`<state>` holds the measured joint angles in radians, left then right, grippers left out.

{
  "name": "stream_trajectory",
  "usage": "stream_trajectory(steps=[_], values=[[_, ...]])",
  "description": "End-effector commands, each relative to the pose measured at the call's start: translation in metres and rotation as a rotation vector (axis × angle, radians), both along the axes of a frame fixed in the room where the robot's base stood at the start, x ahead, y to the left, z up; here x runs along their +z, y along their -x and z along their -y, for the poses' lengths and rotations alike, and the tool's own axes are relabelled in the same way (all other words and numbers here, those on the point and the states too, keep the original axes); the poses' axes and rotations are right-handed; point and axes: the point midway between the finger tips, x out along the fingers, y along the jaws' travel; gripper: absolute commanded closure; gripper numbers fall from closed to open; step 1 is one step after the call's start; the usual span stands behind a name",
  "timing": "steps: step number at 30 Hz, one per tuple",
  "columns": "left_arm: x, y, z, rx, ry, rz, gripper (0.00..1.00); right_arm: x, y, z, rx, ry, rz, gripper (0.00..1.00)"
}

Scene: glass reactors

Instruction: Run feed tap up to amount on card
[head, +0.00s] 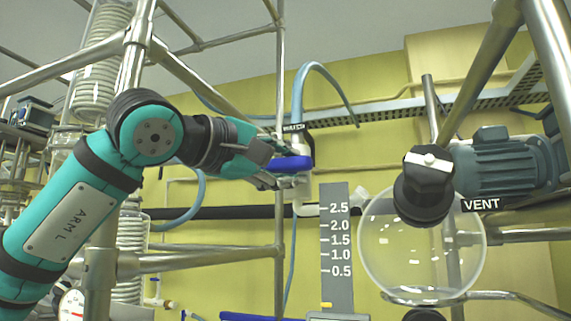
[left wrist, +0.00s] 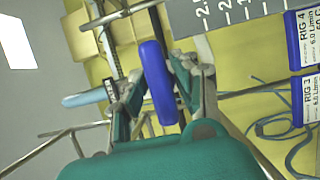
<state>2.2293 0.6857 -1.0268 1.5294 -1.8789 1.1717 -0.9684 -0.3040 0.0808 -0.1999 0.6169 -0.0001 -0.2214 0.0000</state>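My left gripper (head: 270,168) is at the handle. In the left wrist view the blue handle (left wrist: 158,82) lies between the two fingers, which seem to press on both sides. A grey scale board (head: 337,240) reads 0.5 to 2.5. The clear round glass vessel (head: 422,252) right of it looks empty. Blue-edged cards for RIG 4 (left wrist: 308,38) and RIG 3 (left wrist: 309,101) show only in part; no target amount is readable. My right gripper is not in view.
A black-topped valve (head: 427,180) with a VENT label (head: 481,205) stands above the vessel, beside a grey-green motor (head: 497,160). Steel frame pipes (head: 280,90) surround my left arm. Coiled glass columns (head: 131,245) stand at left.

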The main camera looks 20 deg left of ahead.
Motion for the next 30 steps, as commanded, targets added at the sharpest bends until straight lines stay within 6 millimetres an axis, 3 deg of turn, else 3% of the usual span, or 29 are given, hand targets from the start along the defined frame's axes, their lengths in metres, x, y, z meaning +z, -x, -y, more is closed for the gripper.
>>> stream_trajectory(steps=[1,5,14,30], values=[[0.0,0.0,0.0,0.0,0.0,-0.001,0.83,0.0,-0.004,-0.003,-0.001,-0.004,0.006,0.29],[0.0,0.0,0.0,0.001,0.0,-0.001,1.0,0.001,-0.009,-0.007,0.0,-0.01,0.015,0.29],[-0.003,0.0,0.0,0.0,0.034,-0.003,1.0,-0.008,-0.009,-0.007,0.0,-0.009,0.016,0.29],[-0.007,0.0,0.001,-0.001,0.402,-0.016,1.0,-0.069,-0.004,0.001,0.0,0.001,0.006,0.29]])
